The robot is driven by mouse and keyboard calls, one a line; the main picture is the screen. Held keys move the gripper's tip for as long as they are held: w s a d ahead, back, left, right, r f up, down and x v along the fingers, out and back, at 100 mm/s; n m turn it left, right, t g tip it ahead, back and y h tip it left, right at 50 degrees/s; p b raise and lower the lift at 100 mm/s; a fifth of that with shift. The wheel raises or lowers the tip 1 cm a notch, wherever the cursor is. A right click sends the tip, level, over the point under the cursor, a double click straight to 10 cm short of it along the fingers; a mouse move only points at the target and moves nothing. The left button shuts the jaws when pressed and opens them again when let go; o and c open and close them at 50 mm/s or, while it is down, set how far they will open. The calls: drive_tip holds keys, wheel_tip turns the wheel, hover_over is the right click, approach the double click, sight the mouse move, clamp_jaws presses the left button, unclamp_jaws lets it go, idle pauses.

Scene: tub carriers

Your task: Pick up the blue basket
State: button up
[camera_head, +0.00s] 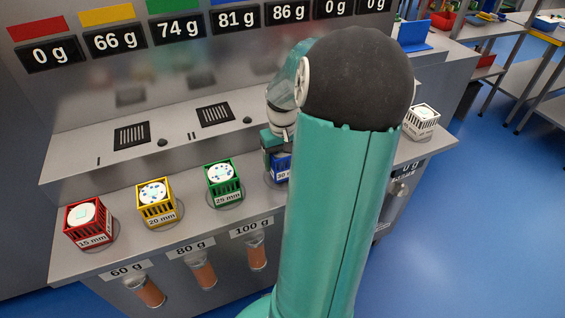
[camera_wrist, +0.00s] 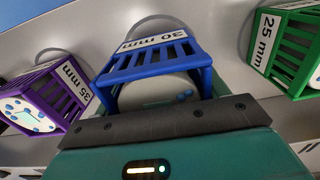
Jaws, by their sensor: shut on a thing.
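The blue basket (camera_wrist: 158,62), a slatted open cube labelled 30 mm, is in the middle of the wrist view. My gripper (camera_wrist: 180,115) is shut on its near upper side, its dark jaw edge across the basket's rim. A pale disc with blue marks shows inside the basket. In the head view the blue basket (camera_head: 281,168) shows only in part, below my gripper (camera_head: 274,148); my arm hides its right side. I cannot tell whether the basket touches the counter.
Red (camera_head: 87,222), yellow (camera_head: 157,202) and green (camera_head: 225,182) baskets stand in a row to the left on the grey counter (camera_head: 120,238). A purple basket (camera_wrist: 48,97) is beside the blue one in the wrist view. A white basket (camera_head: 422,121) stands at the right end.

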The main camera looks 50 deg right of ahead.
drive_tip(key=s+a+r, duration=0.2)
drive_tip(key=a+r, duration=0.3)
drive_tip(key=a, duration=0.1)
drive_tip(key=s+a+r, duration=0.3)
drive_tip(key=a+r, duration=0.3)
drive_tip(key=shift+s+a, duration=0.25)
drive_tip(key=shift+a, duration=0.15)
